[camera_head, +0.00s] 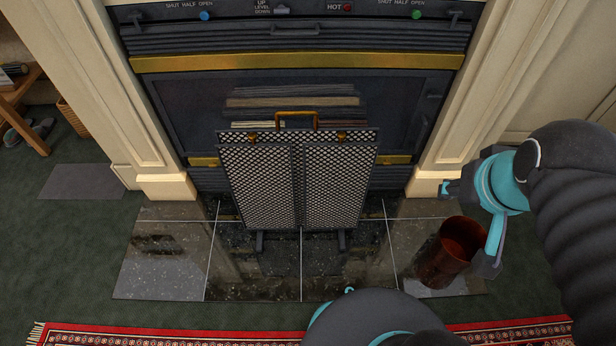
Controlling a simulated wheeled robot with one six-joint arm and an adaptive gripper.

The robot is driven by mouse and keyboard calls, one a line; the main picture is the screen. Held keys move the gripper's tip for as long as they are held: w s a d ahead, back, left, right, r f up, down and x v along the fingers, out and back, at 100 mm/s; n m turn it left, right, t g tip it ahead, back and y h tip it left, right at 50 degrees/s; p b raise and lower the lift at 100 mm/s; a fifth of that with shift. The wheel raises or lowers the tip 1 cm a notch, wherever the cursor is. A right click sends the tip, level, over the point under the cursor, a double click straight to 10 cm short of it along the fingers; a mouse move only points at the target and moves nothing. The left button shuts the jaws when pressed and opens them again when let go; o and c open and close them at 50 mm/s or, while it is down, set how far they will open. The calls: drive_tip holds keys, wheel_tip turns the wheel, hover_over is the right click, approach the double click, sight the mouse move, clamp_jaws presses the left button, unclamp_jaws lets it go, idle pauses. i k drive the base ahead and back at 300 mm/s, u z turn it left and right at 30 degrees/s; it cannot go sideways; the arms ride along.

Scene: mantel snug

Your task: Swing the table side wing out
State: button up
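The black mesh fire screen (301,225) stands upright on the hearth in front of the fireplace. Two mesh panels show side by side, with a narrow gap between them. The left panel (257,188) is the wing on the side of the wooden table (28,85), and the right panel (338,185) is beside it. Both lie folded across the screen's front. A brass handle (297,115) tops the screen. My gripper (466,228) is to the right of the screen, apart from it, with its fingers spread and nothing seen between them.
A reddish copper bucket (440,258) stands on the right hearth tiles, just under and beside my gripper. A patterned red rug (150,337) edges the front. The left hearth tiles (165,260) are clear. Fireplace pillars flank the screen, and a basket (72,118) sits far left.

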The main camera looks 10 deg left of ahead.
sight(259, 176)
drive_tip(key=u, duration=0.15)
drive_tip(key=k, duration=0.85)
drive_tip(key=u, duration=0.35)
